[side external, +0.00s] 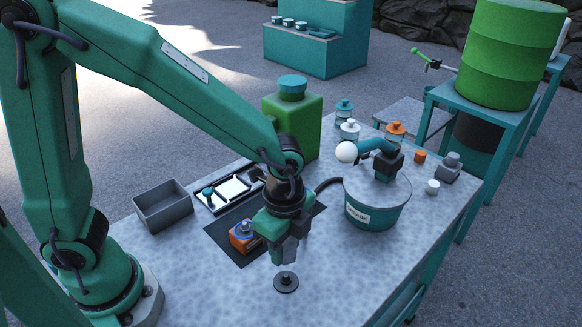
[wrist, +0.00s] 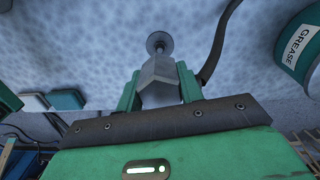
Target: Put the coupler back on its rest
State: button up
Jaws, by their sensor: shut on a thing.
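My gripper (side external: 279,258) points down over the near part of the table and is shut on the coupler. The coupler shows as a grey angular block (wrist: 160,82) between the green fingers in the wrist view. The rest appears to be a dark round disc with a small post (side external: 286,282), standing on the table just below my fingertips. It also shows beyond the block in the wrist view (wrist: 158,42). The fingers hide much of the coupler in the side view. A gap seems to remain between coupler and disc, but contact is hard to judge.
A dark hose (wrist: 218,45) runs beside my gripper from the grease bucket (side external: 368,212). A grey bin (side external: 163,208) and green canister (side external: 300,125) stand farther back. The front table is clear.

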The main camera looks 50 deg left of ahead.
aim_at(286, 276)
jog(key=shift+f, duration=0.2)
jog(key=shift+f, duration=3.85)
jog(key=o, duration=1.2)
jog(key=shift+r, duration=0.1)
jog(key=shift+r, duration=3.8)
